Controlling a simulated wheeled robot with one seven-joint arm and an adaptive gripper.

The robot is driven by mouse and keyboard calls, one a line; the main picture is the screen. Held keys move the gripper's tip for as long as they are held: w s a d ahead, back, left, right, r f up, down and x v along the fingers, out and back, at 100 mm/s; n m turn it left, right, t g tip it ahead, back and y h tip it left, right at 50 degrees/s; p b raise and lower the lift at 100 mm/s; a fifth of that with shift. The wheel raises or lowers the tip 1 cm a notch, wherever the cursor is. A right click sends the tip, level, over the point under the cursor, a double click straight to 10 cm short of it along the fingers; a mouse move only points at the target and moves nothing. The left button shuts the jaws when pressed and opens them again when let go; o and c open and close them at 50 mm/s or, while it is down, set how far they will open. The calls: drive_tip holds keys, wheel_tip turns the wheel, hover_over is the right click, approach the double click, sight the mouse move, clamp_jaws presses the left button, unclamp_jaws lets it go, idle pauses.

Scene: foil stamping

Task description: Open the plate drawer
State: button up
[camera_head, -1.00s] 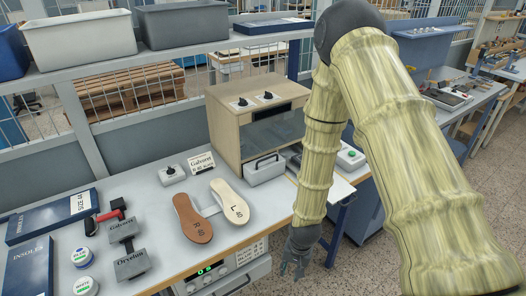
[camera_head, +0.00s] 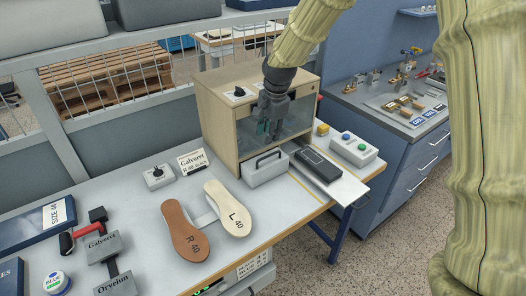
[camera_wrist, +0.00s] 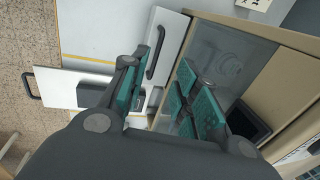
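A light grey drawer box (camera_head: 263,172) with a black bar handle sticks out from the lower front of the wooden cabinet (camera_head: 221,125). The drawer and handle also show in the wrist view (camera_wrist: 156,52). A white pull-out tray (camera_head: 345,188) with a dark block (camera_head: 320,165) on it is just right of it and has its own black handle; I cannot tell which of the two is the plate drawer. My gripper (camera_head: 268,130) is above and behind the drawer handle, close to the cabinet's glass front. In the wrist view its teal-padded fingers (camera_wrist: 160,88) are apart, with nothing between them.
The glass panel (camera_head: 290,127) is close to my gripper. Two insoles (camera_head: 207,224), a small switch box (camera_head: 158,177) and a name card (camera_head: 195,160) lie left of the drawer. A button box (camera_head: 353,150) stands at the right. The tabletop in front of the drawer is clear.

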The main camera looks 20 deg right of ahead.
sight(265, 157)
drive_tip(key=shift+w+a+f+p, duration=0.1)
drive_tip(key=shift+w+f+p, duration=0.25)
drive_tip(key=shift+f, duration=1.3)
drive_tip(key=shift+w+f+p, duration=0.2)
drive_tip(key=shift+f+p, duration=0.4)
drive_tip(key=shift+f, duration=1.1)
drive_tip(key=shift+w+a+f+p, duration=0.1)
drive_tip(key=shift+w+f+p, duration=0.25)
drive_tip(key=shift+f, duration=1.3)
drive_tip(key=shift+s, duration=0.1)
clamp_jaws()
